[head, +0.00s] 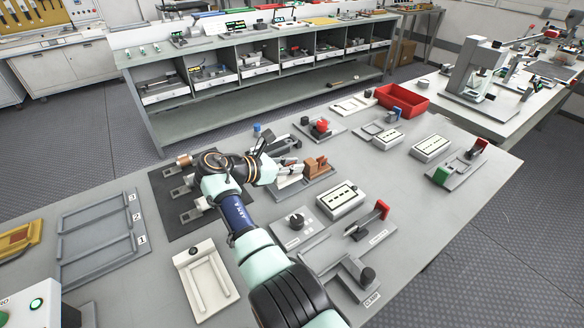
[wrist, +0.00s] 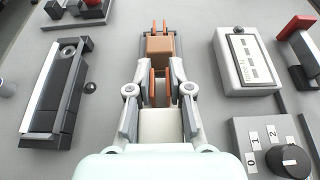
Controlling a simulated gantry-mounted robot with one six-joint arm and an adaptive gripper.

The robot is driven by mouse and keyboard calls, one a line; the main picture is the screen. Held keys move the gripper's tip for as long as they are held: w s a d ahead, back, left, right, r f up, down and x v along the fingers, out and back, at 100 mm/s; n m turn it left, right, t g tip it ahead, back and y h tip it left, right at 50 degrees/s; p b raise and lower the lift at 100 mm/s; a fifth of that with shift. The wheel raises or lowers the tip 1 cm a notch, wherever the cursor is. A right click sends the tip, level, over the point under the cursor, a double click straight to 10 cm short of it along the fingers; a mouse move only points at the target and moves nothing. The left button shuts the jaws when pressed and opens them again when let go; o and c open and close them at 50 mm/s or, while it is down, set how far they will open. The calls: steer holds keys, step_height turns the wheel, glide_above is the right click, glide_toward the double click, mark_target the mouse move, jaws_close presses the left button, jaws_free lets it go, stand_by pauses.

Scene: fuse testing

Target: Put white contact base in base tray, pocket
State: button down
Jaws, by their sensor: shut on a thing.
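The white contact base (wrist: 160,126) sits between the fingers of my gripper (wrist: 160,78) in the wrist view, with upright copper-coloured clips near its far end. My gripper is shut on it. In the head view my gripper (head: 283,163) is over the middle of the table, and the white base (head: 288,183) shows partly beneath it. A brown block (wrist: 160,46) with copper prongs stands just beyond the fingertips. A cream tray with a railed pocket (head: 181,259) lies at front left, and its pocket looks empty. I cannot tell whether this is the base tray.
A grey rack marked 1, 2 and 3 (head: 64,246) lies at left. A dark mat (head: 160,205) with metal fixtures is beside my arm. A knob box (wrist: 285,160), a white meter box (wrist: 243,63) and a clamp fixture (head: 350,275) stand at right. A red bin (head: 402,102) is farther back.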

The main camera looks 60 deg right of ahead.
steer(key=shift+f+b, duration=0.3)
steer(key=shift+f, duration=1)
stand_by(0.7)
